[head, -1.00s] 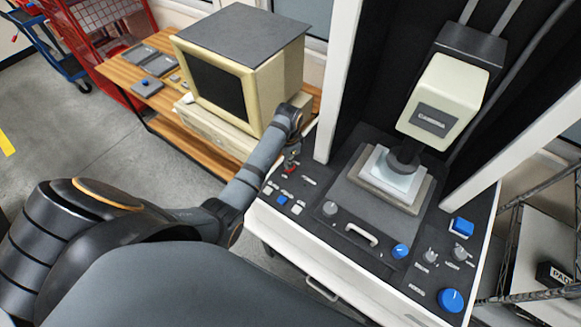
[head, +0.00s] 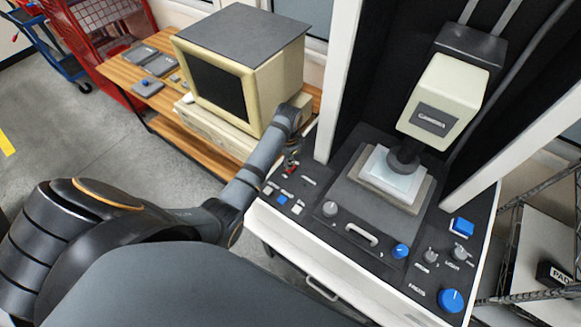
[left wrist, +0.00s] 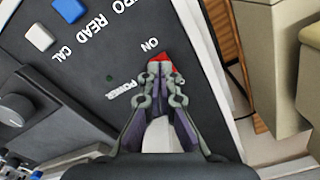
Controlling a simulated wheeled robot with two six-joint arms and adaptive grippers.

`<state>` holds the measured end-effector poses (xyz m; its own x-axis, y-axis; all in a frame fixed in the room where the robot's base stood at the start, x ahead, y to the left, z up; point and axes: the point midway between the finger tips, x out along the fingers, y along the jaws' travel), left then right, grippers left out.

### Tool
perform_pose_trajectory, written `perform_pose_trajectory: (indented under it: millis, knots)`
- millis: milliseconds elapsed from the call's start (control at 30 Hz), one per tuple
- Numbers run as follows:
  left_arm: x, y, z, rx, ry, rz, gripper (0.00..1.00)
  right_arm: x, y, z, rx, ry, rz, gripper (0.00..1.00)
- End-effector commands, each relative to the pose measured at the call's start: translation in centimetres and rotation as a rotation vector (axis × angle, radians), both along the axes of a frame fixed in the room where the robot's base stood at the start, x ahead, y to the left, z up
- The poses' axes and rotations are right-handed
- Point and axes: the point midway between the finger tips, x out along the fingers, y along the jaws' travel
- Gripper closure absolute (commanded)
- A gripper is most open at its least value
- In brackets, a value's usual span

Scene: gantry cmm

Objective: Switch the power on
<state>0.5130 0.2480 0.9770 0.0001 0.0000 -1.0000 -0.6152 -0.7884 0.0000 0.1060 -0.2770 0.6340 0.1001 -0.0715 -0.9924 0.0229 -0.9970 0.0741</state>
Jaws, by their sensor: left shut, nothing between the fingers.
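The red power switch (left wrist: 160,58) shows in the left wrist view at the panel's edge, between the printed words ON and POWER. My left gripper (left wrist: 158,74) is shut with nothing in it. Its fingertips are right at the switch and cover part of it; I cannot tell whether they touch it. In the head view my left gripper (head: 291,160) points down at the left rear of the machine's control panel (head: 312,205), where a bit of red shows. The switch's exact position is hidden by the fingertips. A small dark green lamp (left wrist: 112,77) sits near POWER.
Blue and white buttons (head: 282,198) lie just in front of the gripper. A cream monitor (head: 235,75) on a wooden bench (head: 160,97) stands close to the left of the arm. The machine's white column (head: 340,80) rises just right of it. The camera head (head: 440,95) hangs over the stage.

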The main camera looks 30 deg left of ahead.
Motion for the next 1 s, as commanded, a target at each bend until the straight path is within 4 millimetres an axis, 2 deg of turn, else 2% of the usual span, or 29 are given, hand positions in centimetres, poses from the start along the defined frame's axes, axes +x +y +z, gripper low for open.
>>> perform_pose_trajectory:
  millis: [1000]
  knots:
    - [0.0, 0.0, -1.6, 0.0, 0.001, 0.0, 1.0, 0.0, -0.3, -0.7, -0.003, 0.0, 0.001, 1.0]
